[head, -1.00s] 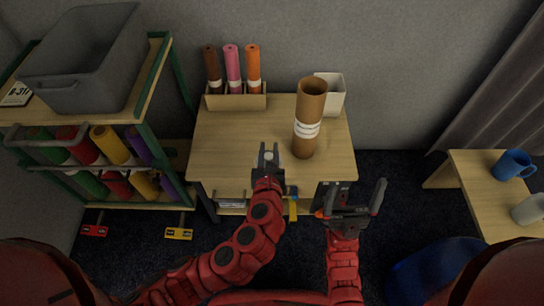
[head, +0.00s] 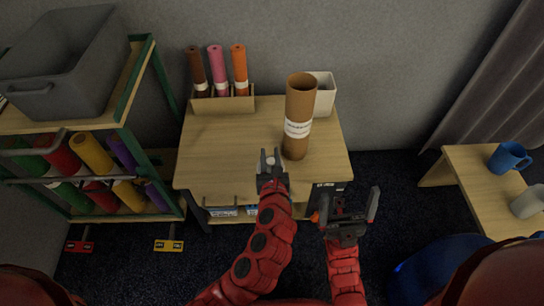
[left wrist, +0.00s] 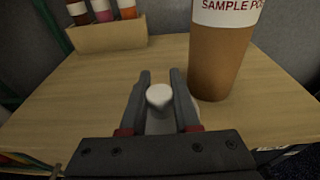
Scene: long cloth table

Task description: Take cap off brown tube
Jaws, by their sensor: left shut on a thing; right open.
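The large brown tube (head: 299,145) stands upright at the right of the small wooden table, with a white label around it. Its top end shows brown with no white cap on it, and it looks open. In the left wrist view the tube (left wrist: 221,60) is just right of my fingers, apart from them; its label reads "SAMPLE PO...". My left gripper (head: 270,158) is shut on a small white round cap (left wrist: 159,96), over the table's front part. Whether the cap touches the table I cannot tell. My right gripper (head: 347,207) is open and empty, in front of the table.
A rack (head: 223,104) with thin dark brown, pink and orange tubes stands at the table's back left. A white bin (head: 324,98) stands behind the brown tube. The table's left and middle (head: 218,145) are clear. A shelf stands left; a side table (head: 465,178) with mugs stands right.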

